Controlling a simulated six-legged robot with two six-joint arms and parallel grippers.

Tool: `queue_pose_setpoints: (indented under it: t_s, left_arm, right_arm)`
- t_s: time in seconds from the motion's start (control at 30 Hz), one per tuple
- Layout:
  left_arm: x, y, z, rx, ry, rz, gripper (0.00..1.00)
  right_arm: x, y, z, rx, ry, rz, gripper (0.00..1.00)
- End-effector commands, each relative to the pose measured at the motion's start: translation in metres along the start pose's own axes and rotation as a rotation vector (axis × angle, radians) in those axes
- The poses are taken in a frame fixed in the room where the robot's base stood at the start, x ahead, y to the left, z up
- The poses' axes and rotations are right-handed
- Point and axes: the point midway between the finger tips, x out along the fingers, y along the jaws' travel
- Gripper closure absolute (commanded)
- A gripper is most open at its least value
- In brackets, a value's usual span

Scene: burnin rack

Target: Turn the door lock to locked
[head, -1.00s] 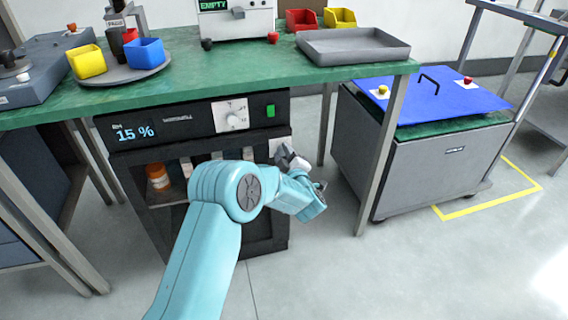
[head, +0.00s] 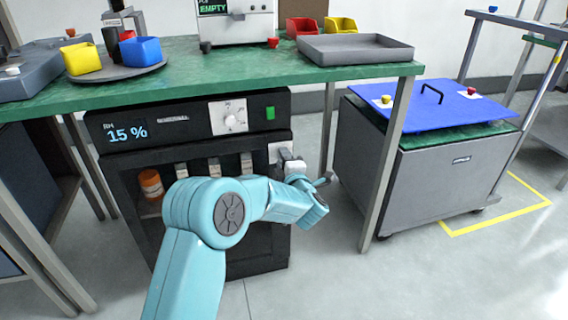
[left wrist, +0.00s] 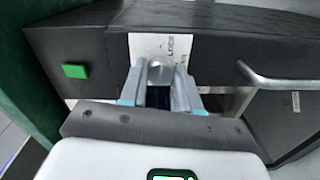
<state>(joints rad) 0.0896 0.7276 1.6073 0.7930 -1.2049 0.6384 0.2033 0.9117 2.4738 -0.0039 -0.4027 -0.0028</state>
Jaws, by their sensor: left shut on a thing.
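The black cabinet (head: 160,128) under the green bench has a display reading 15 % and a windowed door. The door lock is a round grey knob (left wrist: 160,70) on a white label plate (left wrist: 146,46) with partly readable lettering, in the left wrist view. The plate also shows in the head view (head: 277,150) at the cabinet's right side. My left gripper (left wrist: 161,88) is shut on the knob, one finger on each side. In the head view this gripper (head: 290,162) mostly covers the knob. The knob's exact angle is hard to tell. My right gripper is not in view.
A green button (head: 270,113) and a white dial (head: 230,117) are above the door. A bench leg (head: 388,170) stands right of my left arm. A grey cart with a blue lid (head: 430,104) stands beyond it. A bar handle (left wrist: 280,80) is right of the lock.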

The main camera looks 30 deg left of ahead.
Motion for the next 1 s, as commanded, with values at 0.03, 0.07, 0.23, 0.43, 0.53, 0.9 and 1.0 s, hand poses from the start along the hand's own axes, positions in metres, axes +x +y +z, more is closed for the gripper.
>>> queue_pose_setpoints:
  t_s: [0.03,0.07,0.23,0.43,0.53,0.9,1.0]
  left_arm:
    - [0.000,0.000,0.000,-0.004,0.001,-0.001,0.99]
    - [0.000,0.000,0.000,-0.005,0.001,-0.001,0.99]
    - [0.000,0.000,0.000,-0.005,0.001,-0.001,0.99]
    - [0.000,0.000,0.000,-0.004,0.001,-0.001,0.49]
    - [0.000,0.000,0.000,-0.004,0.001,-0.001,0.43]
    - [-0.016,0.002,0.000,-0.001,-0.002,-0.002,0.43]
    - [-0.038,0.003,0.001,0.000,-0.004,-0.002,0.43]
  right_arm:
    - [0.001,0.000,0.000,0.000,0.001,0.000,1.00]
    - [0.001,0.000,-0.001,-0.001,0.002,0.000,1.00]
    - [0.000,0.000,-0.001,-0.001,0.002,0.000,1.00]
    - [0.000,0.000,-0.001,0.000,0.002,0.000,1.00]
    - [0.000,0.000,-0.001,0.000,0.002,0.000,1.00]
    - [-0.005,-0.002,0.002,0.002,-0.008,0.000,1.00]
    - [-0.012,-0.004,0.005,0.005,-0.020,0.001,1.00]
